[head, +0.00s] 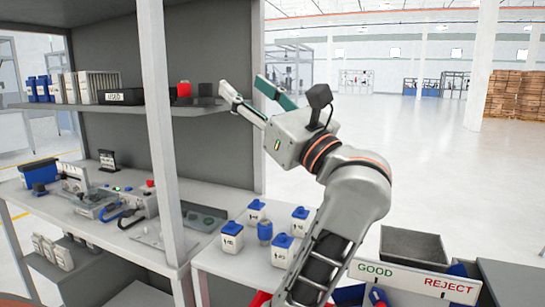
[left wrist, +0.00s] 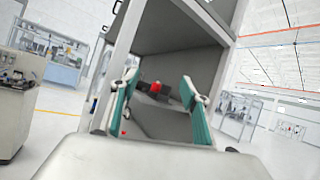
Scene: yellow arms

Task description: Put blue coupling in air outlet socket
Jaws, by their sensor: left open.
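My left gripper (head: 244,87) is open and empty, raised near the right end of the upper shelf. The left wrist view shows its two teal fingers (left wrist: 155,105) spread apart, with nothing held between them. On the bench at left is a grey device (head: 120,203) with a blue looped piece (head: 130,217) at its front, which may be the blue coupling on its hose. It is too small to be sure. I cannot make out the air outlet socket. My right gripper is not in view.
The upper shelf (head: 135,108) carries a red and black item (head: 184,90), also seen beyond the fingers in the left wrist view (left wrist: 156,88). A white post (head: 160,130) stands before the shelf. Several blue-capped white containers (head: 232,238) and a grey bin (head: 412,246) are below.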

